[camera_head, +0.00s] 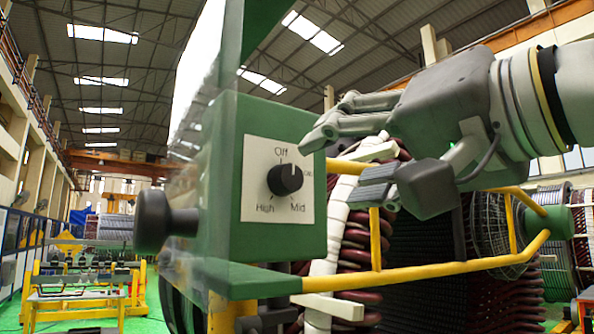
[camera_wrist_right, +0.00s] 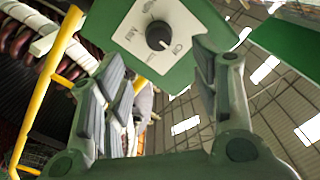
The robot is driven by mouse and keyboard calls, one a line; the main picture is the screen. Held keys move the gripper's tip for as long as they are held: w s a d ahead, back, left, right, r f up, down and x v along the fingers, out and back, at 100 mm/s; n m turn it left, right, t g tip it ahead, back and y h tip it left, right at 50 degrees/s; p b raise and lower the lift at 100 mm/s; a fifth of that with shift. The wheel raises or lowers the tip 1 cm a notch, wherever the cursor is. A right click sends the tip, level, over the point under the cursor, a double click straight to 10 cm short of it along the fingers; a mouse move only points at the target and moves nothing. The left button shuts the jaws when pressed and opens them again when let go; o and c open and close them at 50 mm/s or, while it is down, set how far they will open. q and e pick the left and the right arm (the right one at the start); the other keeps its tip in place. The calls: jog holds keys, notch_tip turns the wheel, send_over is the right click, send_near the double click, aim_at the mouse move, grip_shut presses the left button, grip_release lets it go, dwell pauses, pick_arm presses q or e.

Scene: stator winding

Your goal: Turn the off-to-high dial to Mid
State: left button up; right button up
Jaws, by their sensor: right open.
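A black round dial (camera_head: 285,179) sits on a white label plate (camera_head: 250,205) on the front of a green control box (camera_head: 235,128). The label reads Off at the top, Mid at the lower right and High at the lower left; a mark at the right is too small to read surely. The dial's white mark points up and slightly right, near Off. My right gripper (camera_head: 340,166) is open and empty, right of the box and apart from the dial. In the right wrist view the dial (camera_wrist_right: 159,36) shows beyond the open fingers (camera_wrist_right: 160,85). My left gripper is not in view.
A black knob (camera_head: 153,221) sticks out at the box's left. Yellow rails (camera_head: 420,270) and a dark red wound stator coil (camera_head: 359,235) lie behind and below my right gripper. A green ledge (camera_head: 240,280) runs under the box.

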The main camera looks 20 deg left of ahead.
aim_at(293, 178)
jog(key=p+x, duration=0.5)
jog(key=x, duration=0.5)
jog(key=shift+w+a, duration=0.15)
jog(key=shift+w, duration=0.2)
jog(key=shift+f, duration=0.1)
jog(key=shift+s, duration=0.1)
jog(key=c, duration=1)
jog(key=shift+c, duration=0.2)
